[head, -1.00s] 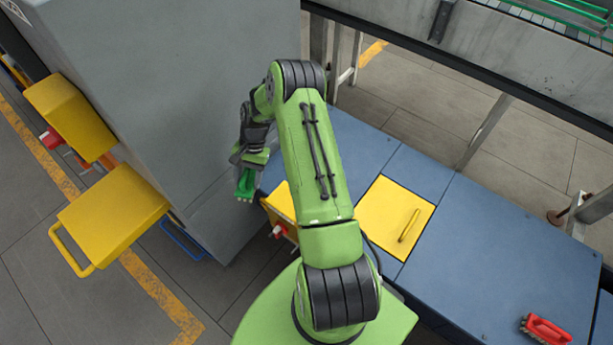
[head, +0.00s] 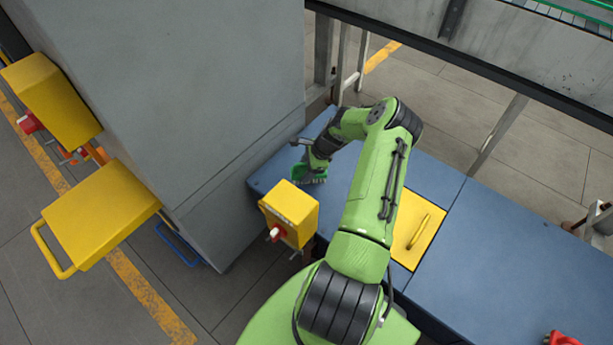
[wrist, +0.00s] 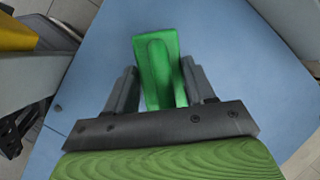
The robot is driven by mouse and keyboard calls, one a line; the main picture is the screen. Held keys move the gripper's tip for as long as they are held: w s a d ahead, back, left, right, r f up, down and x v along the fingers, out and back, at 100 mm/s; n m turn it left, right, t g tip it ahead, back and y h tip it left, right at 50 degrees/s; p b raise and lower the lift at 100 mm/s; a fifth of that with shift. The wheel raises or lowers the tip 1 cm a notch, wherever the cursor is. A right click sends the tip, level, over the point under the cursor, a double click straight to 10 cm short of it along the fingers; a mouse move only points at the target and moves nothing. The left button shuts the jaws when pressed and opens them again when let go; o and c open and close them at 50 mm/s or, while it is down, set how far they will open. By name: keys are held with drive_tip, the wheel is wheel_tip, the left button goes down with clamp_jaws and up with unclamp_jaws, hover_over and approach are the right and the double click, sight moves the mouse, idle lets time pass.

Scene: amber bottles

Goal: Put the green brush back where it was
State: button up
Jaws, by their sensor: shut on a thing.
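The green brush (head: 306,172) is held in my gripper (head: 310,166), over the left end of the blue bench top (head: 520,262). In the wrist view the green brush (wrist: 158,62) sits between the two dark fingers of my gripper (wrist: 163,88), which are shut on it. The blue surface (wrist: 225,50) lies below it. I cannot tell whether the bristles touch the surface.
A yellow box with a red knob (head: 290,212) stands close in front of the brush. A grey pillar (head: 190,110) rises at the left. A yellow hatch with a handle (head: 415,230) is set in the bench. A red brush (head: 562,339) lies at the lower right.

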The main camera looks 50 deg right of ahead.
drive_tip(key=shift+f+b, duration=0.3)
drive_tip(key=shift+f, duration=1)
drive_tip(key=o, duration=1.2)
drive_tip(key=p+v, duration=0.4)
drive_tip(key=v, duration=0.8)
drive_tip(key=w+a+r+n+g+h, duration=0.15)
drive_tip(key=a+r+n+h, duration=0.25)
drive_tip(key=a+r+n, duration=1.4)
drive_tip(key=s+a+r+n+t+y, duration=0.1)
drive_tip(key=s+a+r+n+t, duration=0.2)
drive_tip(key=s+a+r+n, duration=0.4)
drive_tip(key=s+a+r, duration=0.7)
drive_tip(key=s+a, duration=0.2)
drive_tip(key=s, duration=0.1)
drive_tip(key=shift+s+n, duration=0.4)
